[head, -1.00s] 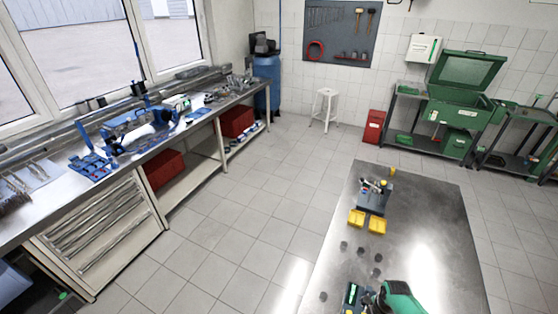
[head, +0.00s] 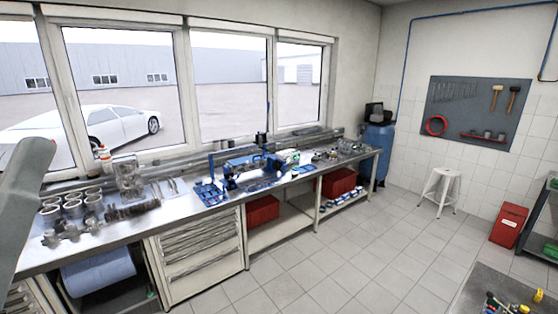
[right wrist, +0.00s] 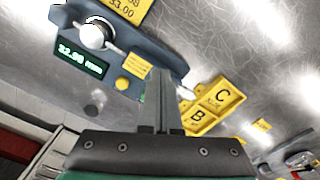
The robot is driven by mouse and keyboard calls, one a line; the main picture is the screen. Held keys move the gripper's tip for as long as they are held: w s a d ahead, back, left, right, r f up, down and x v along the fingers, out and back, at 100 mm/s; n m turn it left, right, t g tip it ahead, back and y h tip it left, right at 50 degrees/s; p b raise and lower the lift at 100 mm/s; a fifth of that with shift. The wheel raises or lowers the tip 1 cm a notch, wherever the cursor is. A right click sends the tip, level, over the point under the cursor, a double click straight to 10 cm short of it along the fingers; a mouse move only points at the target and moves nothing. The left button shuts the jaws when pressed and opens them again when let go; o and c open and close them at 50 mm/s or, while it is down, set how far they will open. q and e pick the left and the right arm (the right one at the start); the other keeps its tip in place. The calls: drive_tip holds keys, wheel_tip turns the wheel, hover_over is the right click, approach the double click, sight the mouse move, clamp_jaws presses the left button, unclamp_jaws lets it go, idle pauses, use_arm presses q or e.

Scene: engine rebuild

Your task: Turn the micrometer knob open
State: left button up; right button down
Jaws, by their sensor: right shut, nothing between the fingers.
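In the right wrist view, the micrometer is a blue-grey device (right wrist: 132,45) on a shiny metal table. Its silver round knob (right wrist: 95,36) has thin arms sticking out. A black display (right wrist: 81,58) with green digits, roughly 32.98 mm, sits below the knob. My right gripper (right wrist: 160,76) is shut and empty, its fingers over the device's right part, to the right of and below the knob in the picture. I cannot tell whether the fingertips touch the device. My left gripper is not in view.
Yellow trays marked B and C (right wrist: 212,104) lie right of my right fingers.

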drive_tip(key=shift+s+a+r+p, duration=0.1)
drive_tip(key=shift+s+a+p, duration=0.05)
drive_tip(key=shift+s+p, duration=0.35)
drive_tip(key=shift+s+a+p, duration=0.3)
drive_tip(key=shift+s+p, duration=0.1)
drive_tip(key=shift+p, duration=0.2)
drive_tip(key=shift+s, duration=0.1)
idle(0.5)
drive_tip(key=shift+s+d, duration=0.15)
drive_tip(key=shift+s, duration=0.05)
